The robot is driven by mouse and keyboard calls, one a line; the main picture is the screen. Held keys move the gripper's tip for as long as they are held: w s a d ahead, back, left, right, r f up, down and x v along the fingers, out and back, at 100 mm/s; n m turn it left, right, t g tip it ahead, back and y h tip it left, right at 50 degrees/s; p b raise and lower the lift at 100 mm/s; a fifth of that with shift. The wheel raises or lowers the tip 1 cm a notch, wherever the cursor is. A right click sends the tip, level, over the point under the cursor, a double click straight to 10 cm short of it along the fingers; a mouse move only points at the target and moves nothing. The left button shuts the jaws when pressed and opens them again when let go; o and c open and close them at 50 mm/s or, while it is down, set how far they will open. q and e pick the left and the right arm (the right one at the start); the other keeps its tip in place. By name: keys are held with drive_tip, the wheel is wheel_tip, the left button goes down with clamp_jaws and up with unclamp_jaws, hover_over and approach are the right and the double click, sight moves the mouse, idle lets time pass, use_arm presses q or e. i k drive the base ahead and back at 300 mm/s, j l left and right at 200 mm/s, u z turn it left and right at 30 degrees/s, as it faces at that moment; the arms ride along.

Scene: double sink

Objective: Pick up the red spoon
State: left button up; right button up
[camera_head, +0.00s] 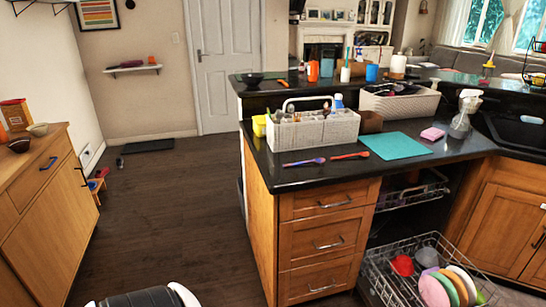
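A red spoon (350,156) lies on the black counter, in front of the grey woven caddy, near the counter's front edge. A purple-blue spoon (304,162) lies to its left, apart from it. The red spoon looks unobstructed from above. Neither of my grippers shows in the head view.
The woven caddy (290,137) holds utensils behind the spoons. A teal mat (395,146) lies right of the red spoon, with a pink sponge (432,134) beyond. Below, an open dishwasher rack (392,290) holds dishes and juts out. The wooden floor (165,215) left of the counter is clear.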

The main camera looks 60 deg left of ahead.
sight(364, 155)
drive_tip(key=u, duration=1.4)
